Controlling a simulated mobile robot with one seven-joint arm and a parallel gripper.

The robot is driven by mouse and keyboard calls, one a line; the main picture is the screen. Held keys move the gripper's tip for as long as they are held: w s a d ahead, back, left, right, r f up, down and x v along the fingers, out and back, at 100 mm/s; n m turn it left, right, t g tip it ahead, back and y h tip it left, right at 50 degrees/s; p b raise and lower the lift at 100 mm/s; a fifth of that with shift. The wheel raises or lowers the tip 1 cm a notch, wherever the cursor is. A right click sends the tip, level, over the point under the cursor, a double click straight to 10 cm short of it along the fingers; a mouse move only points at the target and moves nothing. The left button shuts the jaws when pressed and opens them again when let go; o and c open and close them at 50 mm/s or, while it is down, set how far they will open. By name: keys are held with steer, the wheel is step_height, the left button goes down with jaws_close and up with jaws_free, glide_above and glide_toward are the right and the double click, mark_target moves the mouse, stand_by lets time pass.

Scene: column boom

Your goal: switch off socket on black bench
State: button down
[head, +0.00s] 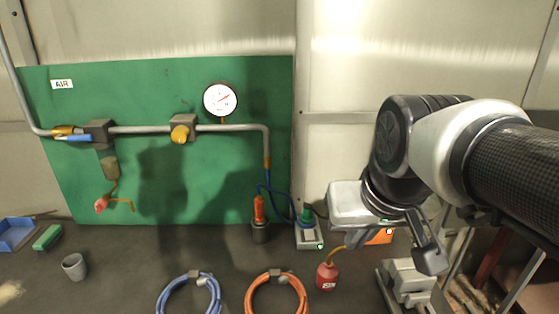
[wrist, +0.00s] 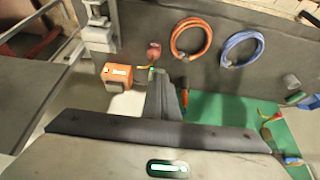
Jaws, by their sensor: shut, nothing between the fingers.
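The socket (head: 308,239) is a pale grey box on the black bench (head: 130,275) at the wall. A green plug (head: 306,216) with a blue cable stands at its back end, and a small green light shows at its front right corner. My gripper (head: 356,240) is in the air to the right of the socket in the head view, seemingly apart from it. Its fingers are partly hidden by the hand. In the wrist view my gripper (wrist: 160,77) shows closed, empty fingers, which hide most of the socket. I cannot tell the switch's position.
A red oil can (head: 326,277) stands in front of the socket. An orange box (wrist: 117,74) lies right of it in the head view, partly behind my gripper. Orange (head: 276,291) and blue hoses (head: 188,292) lie in front. A dark cup (head: 260,232) holds an orange-handled item.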

steer(key=w+f+g+b, duration=0.15)
steer(key=w+f, duration=0.35)
steer(key=w, duration=0.8)
steer(key=w+f+b, duration=0.2)
steer(key=w+f, duration=0.2)
steer(key=w, duration=1)
steer(key=w+f, duration=0.9)
steer(key=f, duration=0.1)
steer(key=shift+b, duration=0.45)
steer(key=shift+f, duration=0.15)
glide_toward(309, 231)
steer(key=p+x, duration=0.1)
steer(key=x, duration=0.4)
steer(key=shift+w+d, duration=0.1)
steer(key=shift+w, duration=0.05)
steer(key=shift+w+f, duration=0.1)
steer(key=shift+f, duration=0.45)
steer(key=shift+f, duration=0.15)
